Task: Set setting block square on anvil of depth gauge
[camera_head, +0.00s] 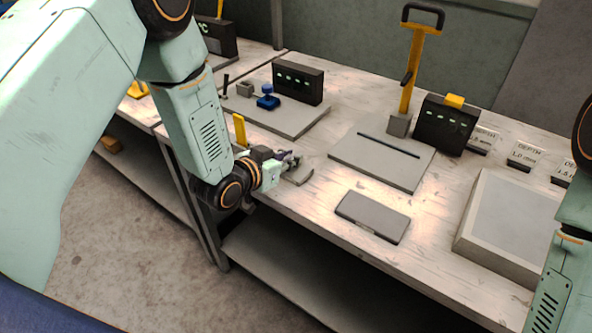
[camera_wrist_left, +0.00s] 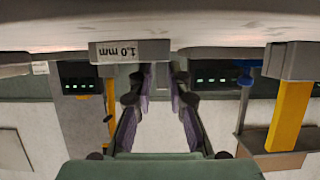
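My left gripper (camera_head: 293,162) is low at the front edge of the bench. In the left wrist view its two fingers (camera_wrist_left: 164,82) stand apart, with their purple pads facing each other. A small grey block (camera_head: 301,175) lies on the bench at the fingertips. The left wrist view, upside down, shows a block labelled "1.0 mm" (camera_wrist_left: 130,52) beside the tips. I cannot tell whether the fingers touch it. What seems to be the depth gauge, a blue-knobbed device (camera_head: 267,99), stands on a grey plate behind the gripper, beside a small grey block (camera_head: 245,88). My right gripper is out of view.
A dark display (camera_head: 298,82) stands behind the blue-knobbed device. A yellow post (camera_head: 240,130) rises left of my gripper.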

